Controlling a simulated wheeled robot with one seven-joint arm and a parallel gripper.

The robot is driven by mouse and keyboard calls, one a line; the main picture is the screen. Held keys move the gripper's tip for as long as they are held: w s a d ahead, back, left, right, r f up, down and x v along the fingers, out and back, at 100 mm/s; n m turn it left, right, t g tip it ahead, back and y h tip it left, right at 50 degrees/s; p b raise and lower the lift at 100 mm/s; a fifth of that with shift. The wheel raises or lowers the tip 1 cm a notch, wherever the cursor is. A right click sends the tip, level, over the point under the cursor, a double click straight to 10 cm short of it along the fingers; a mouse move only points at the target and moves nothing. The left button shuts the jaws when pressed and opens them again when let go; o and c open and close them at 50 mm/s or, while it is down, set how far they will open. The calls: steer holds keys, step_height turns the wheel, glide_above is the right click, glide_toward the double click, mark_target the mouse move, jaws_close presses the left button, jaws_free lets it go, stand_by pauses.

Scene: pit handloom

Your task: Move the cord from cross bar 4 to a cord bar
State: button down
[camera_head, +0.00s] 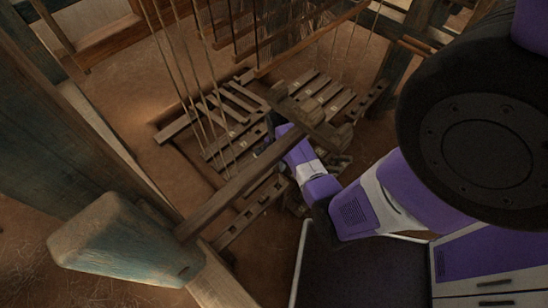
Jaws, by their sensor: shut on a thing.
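My gripper (274,122), dark at the end of my purple and white wrist, is low among the wooden bars under the loom. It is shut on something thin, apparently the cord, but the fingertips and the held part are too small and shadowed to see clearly. Several pale cords (187,90) hang from the upper left down to the slatted wooden bars (222,142) left of my gripper. More slats (325,97) lie to its right. I cannot tell which bar is cross bar 4 or which are cord bars.
A long wooden beam (235,187) runs diagonally just in front of my gripper, from a blue-worn block (125,240) at lower left. A thick post (60,120) fills the left. Hanging loom threads and rods (310,40) crowd the top. Bare earth floor (120,100) shows left of the slats.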

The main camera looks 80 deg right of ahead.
step_height(320, 180, down, 17)
steer(key=b, duration=1.5)
steer(key=shift+d+r, duration=0.15)
steer(key=shift+r, duration=0.05)
stand_by(0.7)
steer(key=shift+w, duration=0.1)
steer(key=c, duration=1.2)
jaws_free()
steer(key=shift+c, duration=0.2)
step_height(320, 180, up, 15)
steer(key=p, duration=1)
steer(key=shift+f, duration=0.1)
